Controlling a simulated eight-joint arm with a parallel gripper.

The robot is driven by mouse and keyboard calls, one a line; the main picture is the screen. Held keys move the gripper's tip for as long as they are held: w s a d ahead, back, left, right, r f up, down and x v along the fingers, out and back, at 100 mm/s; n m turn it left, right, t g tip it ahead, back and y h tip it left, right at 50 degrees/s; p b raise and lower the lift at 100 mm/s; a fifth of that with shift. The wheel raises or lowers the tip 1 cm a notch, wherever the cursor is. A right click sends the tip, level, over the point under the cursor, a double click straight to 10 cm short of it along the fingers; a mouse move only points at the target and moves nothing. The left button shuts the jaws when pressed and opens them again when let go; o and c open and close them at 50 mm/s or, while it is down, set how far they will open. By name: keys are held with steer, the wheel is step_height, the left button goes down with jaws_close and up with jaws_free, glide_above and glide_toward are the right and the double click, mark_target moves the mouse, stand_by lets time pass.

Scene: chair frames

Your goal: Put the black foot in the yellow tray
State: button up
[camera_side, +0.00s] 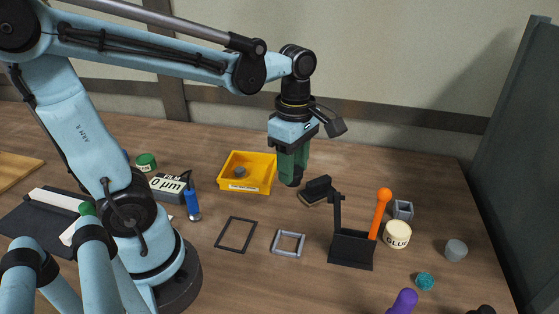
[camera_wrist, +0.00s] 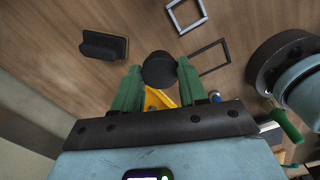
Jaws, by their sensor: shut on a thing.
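My gripper (camera_side: 292,165) points down with its green fingers shut on a black foot (camera_side: 290,181), whose dark lower end shows below the fingertips. In the wrist view the foot (camera_wrist: 159,68) is a dark round piece between the two green fingers. The foot is in the air, just right of the yellow tray (camera_side: 258,188) in the side view. In the wrist view only a bit of the tray (camera_wrist: 157,98) shows; the foot and fingers hide the rest.
A black eraser-like block (camera_side: 317,189) lies right of the gripper. A gauge box (camera_side: 170,188) and blue tube (camera_side: 192,204) stand left of the tray. A black frame (camera_side: 236,249), grey frame (camera_side: 275,248), black holder (camera_side: 352,250) and glue pot (camera_side: 397,236) are nearer the front.

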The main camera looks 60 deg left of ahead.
steer(key=w+a+n, duration=0.1)
steer(key=a+n, duration=0.3)
steer(key=a, duration=0.2)
glide_above(259, 177)
step_height(259, 177, down, 7)
steer(key=shift+d+f, duration=0.1)
steer(key=shift+d, duration=0.05)
steer(key=shift+f, duration=2)
steer(key=shift+f, duration=0.1)
steer(key=o, duration=1.1)
steer(key=shift+c, duration=0.2)
